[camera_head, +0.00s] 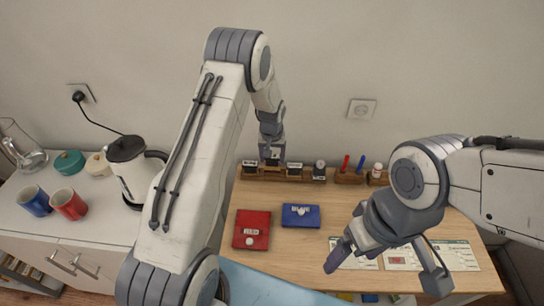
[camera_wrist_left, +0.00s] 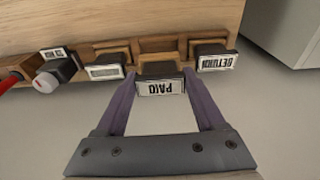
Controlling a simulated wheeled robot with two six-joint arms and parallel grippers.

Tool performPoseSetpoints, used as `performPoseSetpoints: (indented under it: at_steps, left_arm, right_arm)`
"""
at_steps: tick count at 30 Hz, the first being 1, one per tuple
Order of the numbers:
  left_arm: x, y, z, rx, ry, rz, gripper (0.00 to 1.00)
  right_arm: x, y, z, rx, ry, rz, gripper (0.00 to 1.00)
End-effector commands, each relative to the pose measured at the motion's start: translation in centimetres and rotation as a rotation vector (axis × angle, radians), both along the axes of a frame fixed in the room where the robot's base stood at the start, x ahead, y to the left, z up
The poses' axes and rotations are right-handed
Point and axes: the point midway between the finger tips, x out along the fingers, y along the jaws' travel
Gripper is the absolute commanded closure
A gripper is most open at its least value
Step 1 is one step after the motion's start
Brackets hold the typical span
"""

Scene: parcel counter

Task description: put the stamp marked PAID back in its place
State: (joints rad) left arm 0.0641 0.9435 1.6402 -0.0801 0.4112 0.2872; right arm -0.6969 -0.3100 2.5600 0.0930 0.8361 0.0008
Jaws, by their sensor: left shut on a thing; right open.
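The stamp marked PAID (camera_wrist_left: 161,86) is between the fingers of my left gripper (camera_wrist_left: 163,100) in the left wrist view, its label upside down there. In the head view my left gripper (camera_head: 271,152) is shut on it at the wooden stamp rack (camera_head: 284,178). The PAID stamp sits in front of or over a rack place between the RETURN stamp (camera_wrist_left: 213,62) and a stamp with an unreadable label (camera_wrist_left: 106,71). I cannot tell if it touches the rack. My right gripper (camera_head: 340,252) is open over the counter's front right, apart from the rack.
A red pad (camera_head: 252,230) and a blue pad (camera_head: 300,216) lie on the wooden counter. Paper forms (camera_head: 432,257) lie at the right. Red and blue markers (camera_head: 345,163) stand right of the rack. A kettle (camera_head: 130,165) and mugs (camera_head: 68,204) are at the left.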

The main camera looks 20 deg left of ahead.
Motion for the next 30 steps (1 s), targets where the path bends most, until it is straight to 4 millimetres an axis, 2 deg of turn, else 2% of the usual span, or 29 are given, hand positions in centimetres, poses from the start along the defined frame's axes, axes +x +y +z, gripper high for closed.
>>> performPoseSetpoints:
  at_steps: [30]
  left_arm:
    - [0.0, 0.0, -3.2, 0.0, 0.0, 0.0, 1.0]
  right_arm:
    - [0.0, 0.0, -2.4, 0.0, 0.0, 0.0, 0.12]
